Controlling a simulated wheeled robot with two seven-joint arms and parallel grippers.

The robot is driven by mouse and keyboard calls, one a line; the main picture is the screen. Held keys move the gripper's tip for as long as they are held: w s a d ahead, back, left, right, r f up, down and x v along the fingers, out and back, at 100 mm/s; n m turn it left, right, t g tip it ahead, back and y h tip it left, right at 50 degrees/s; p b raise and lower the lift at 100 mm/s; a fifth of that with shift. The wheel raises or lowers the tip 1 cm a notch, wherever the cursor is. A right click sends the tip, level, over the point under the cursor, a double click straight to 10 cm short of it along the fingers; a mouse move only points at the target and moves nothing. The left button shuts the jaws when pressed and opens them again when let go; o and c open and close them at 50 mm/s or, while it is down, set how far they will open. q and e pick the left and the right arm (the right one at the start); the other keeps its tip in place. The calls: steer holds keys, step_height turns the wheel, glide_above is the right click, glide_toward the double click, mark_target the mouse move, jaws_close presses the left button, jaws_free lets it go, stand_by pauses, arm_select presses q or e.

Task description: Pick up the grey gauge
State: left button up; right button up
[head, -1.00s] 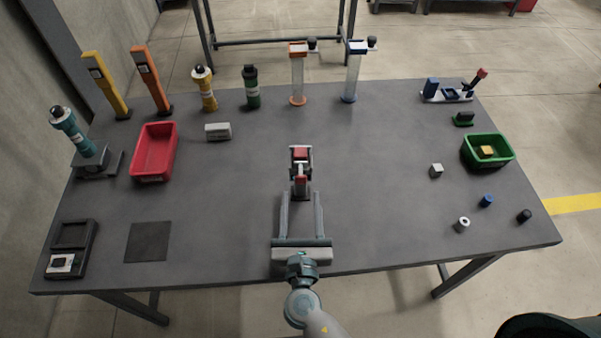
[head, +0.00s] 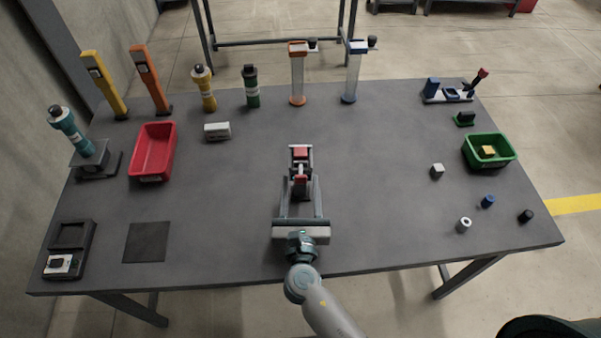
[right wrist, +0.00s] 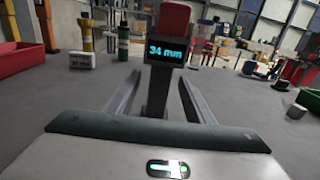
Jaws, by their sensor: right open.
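The grey gauge (head: 300,171) stands upright near the middle of the table, with a red top and a dark grey post. In the right wrist view the gauge (right wrist: 165,50) shows a lit screen reading 34 mm. My right gripper (head: 300,186) comes in from the front edge, low over the table. Its jaws are open and its two fingers point at the gauge, one on each side of the post. I cannot tell if either finger touches it. My left gripper is not in view.
A red bin (head: 153,152) and a light grey labelled block (head: 217,131) are at left. A green bin (head: 488,163) and several small cylinders and blocks are at right. Tall instruments line the back. The table around the gauge is clear.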

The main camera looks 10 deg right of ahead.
jaws_close()
steer(key=shift+r, duration=0.2)
steer(key=shift+r, duration=1.7)
steer(key=shift+s+d+r, duration=0.1)
steer(key=shift+d+r, duration=0.1)
steer(key=shift+r, duration=0.15)
steer(key=s+d+r+p, duration=0.1)
steer(key=s+d+r, duration=0.5)
steer(key=d, duration=0.3)
steer(key=shift+s+r, duration=0.35)
steer(key=shift+w+a, duration=0.15)
